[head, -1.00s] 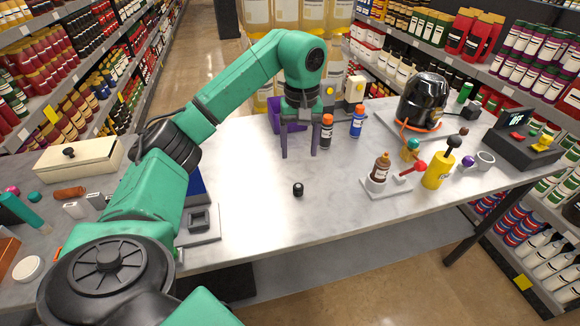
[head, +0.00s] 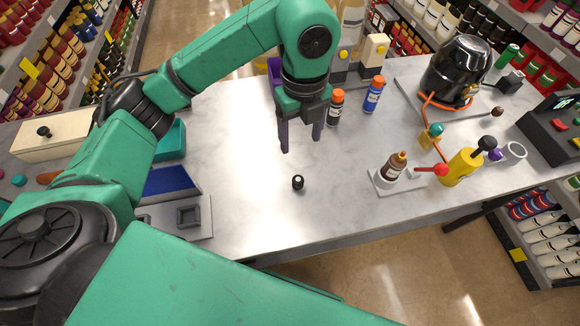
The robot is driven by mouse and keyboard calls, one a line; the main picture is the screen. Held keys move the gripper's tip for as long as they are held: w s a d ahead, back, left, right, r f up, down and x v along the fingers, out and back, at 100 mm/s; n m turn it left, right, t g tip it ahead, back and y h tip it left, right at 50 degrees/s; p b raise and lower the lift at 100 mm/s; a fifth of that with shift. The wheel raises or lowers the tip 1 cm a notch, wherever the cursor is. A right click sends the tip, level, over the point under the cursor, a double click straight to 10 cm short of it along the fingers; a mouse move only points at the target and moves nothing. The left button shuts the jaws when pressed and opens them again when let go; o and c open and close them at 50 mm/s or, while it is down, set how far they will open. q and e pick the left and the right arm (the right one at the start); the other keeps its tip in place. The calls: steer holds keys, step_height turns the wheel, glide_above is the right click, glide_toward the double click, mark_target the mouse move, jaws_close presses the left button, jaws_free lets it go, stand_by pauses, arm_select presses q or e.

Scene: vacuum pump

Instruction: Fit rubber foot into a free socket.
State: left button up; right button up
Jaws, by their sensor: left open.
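A small black piece with a pale mark on top (head: 298,182), which looks like the rubber foot, stands on the grey-white worktop (head: 255,205). My left gripper (head: 301,144) points down with its two dark fingers apart and nothing between them. In the picture its tips are above the black piece, apart from it. A shiny black vacuum pump (head: 456,66) with an orange hose stands on a grey plate (head: 408,88) at the right back. I cannot make out any free socket. My right gripper does not show.
An orange-capped dark bottle (head: 335,108) and a blue bottle (head: 373,95) stand right of my left gripper. A brown bottle (head: 395,168) and a yellow container (head: 460,167) stand further right. A grey fixture (head: 188,214) is at left. The worktop around the black piece is clear.

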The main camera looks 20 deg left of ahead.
arm_select(q)
steer(key=p, duration=0.2)
glide_above(298, 180)
step_height(298, 180, down, 5)
step_height(298, 180, down, 9)
steer(key=p, duration=0.3)
steer(key=shift+r, duration=0.15)
steer(key=shift+f, duration=0.2)
jaws_close()
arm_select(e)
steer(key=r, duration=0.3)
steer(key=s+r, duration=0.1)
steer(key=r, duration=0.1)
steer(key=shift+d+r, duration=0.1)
